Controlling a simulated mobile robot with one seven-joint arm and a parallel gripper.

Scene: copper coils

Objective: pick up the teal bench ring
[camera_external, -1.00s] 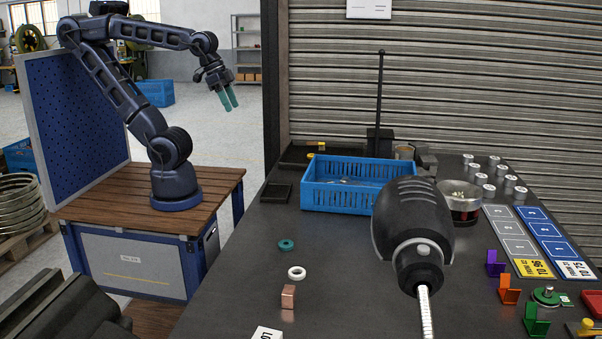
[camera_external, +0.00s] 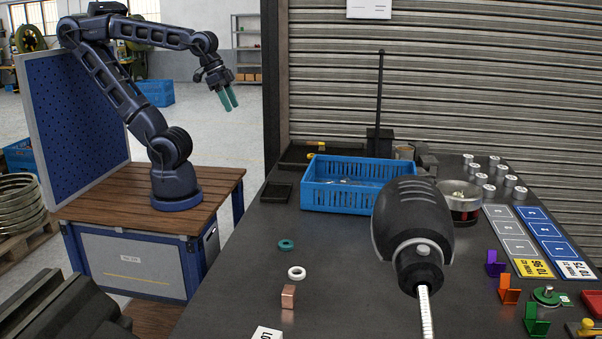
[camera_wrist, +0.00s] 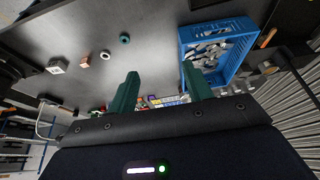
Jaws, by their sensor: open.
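The teal bench ring (camera_external: 286,245) lies flat on the dark bench, left of the blue crate's front and behind a white ring (camera_external: 296,273). In the wrist view the teal ring (camera_wrist: 124,38) shows beyond the fingers, toward the upper left. My gripper (camera_external: 229,104) is up in the air at the left, beyond the bench's left edge and well away from the ring. Its teal fingers are apart and empty; they also show in the wrist view (camera_wrist: 160,69).
A copper block (camera_external: 288,296) stands just in front of the white ring. A blue crate (camera_external: 335,201) with metal parts sits behind and right. A large dark tool (camera_external: 412,235) looms in the foreground. Metal cylinders (camera_external: 489,190) and coloured brackets (camera_external: 508,290) stand at the right.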

